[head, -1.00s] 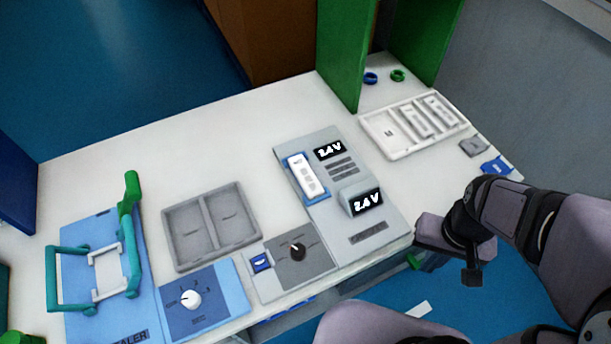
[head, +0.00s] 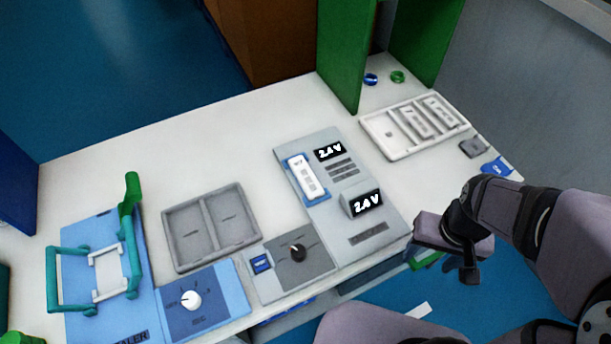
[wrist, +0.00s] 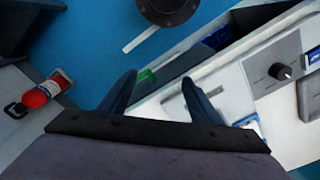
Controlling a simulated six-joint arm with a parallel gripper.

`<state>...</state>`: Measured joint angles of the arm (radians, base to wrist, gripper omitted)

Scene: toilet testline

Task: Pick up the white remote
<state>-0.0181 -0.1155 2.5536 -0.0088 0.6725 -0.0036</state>
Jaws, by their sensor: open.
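The white remote (head: 306,177) lies in a blue cradle (head: 322,198) on the grey test panel (head: 340,240), left of two black 2.4 V displays. It is clear of my gripper in the head view. My gripper (wrist: 158,85) is open and empty in the wrist view, its two dark fingers apart. In the head view my arm's end is at the right, by the table's front edge, apart from the remote. I cannot clearly identify the remote in the wrist view.
A white tray (head: 365,123) with light pieces stands at the right, near a green partition (head: 342,60). A grey two-part tray (head: 167,232) and a blue knob panel (head: 225,295) are left. A teal-handled fixture (head: 75,300) stands far left. The back-left table is clear.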

